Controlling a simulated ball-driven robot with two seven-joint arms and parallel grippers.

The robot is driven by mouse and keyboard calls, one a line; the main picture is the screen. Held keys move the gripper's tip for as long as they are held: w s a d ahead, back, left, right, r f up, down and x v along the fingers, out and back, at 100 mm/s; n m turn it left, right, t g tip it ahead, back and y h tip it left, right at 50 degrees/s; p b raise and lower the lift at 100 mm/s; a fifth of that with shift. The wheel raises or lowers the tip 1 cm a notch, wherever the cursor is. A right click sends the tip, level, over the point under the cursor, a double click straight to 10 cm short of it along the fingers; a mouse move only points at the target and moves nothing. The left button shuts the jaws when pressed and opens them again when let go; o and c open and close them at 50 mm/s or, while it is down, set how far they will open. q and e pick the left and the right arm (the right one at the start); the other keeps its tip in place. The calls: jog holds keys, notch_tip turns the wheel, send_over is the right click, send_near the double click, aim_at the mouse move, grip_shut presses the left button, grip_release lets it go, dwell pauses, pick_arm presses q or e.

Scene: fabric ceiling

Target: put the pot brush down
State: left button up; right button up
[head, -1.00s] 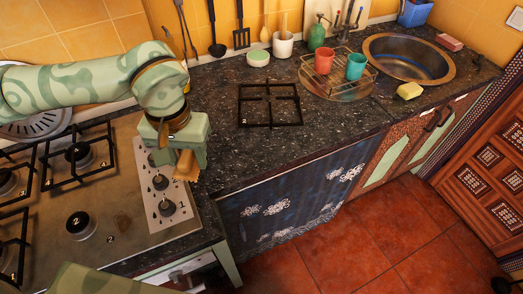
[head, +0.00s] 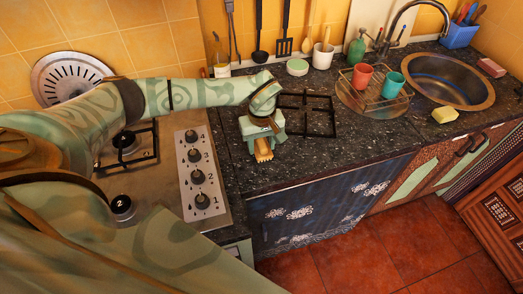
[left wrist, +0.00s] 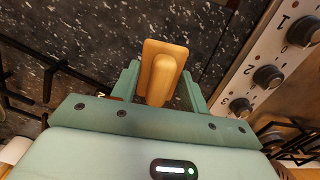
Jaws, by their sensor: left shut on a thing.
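The pot brush (head: 263,150) is a light wooden piece held in my left gripper (head: 262,141). In the head view it points down just over the dark speckled counter (head: 325,147), right of the stove knobs; I cannot tell whether it touches the counter. In the left wrist view the brush (left wrist: 163,70) sits between the two green fingers of my left gripper (left wrist: 158,92), which are shut on it. My right gripper is not in view.
A black pan grate (head: 307,113) lies just behind and right of the gripper. The stove (head: 150,185) is at left.

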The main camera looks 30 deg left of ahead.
aim_at(261, 150)
pick_arm(q)
jog(key=shift+w+a+f, duration=0.15)
jog(key=shift+w+f, duration=0.1)
jog(key=shift+f, duration=0.1)
jog(key=shift+w+a+f, duration=0.1)
jog(key=shift+a+f, duration=0.05)
jog(key=shift+f, duration=0.8)
jog(key=shift+w+a+f, duration=0.1)
jog(key=shift+f, duration=0.8)
jog(key=shift+f+b, duration=0.15)
jog(key=shift+b, duration=0.15)
jog(key=o, duration=0.9)
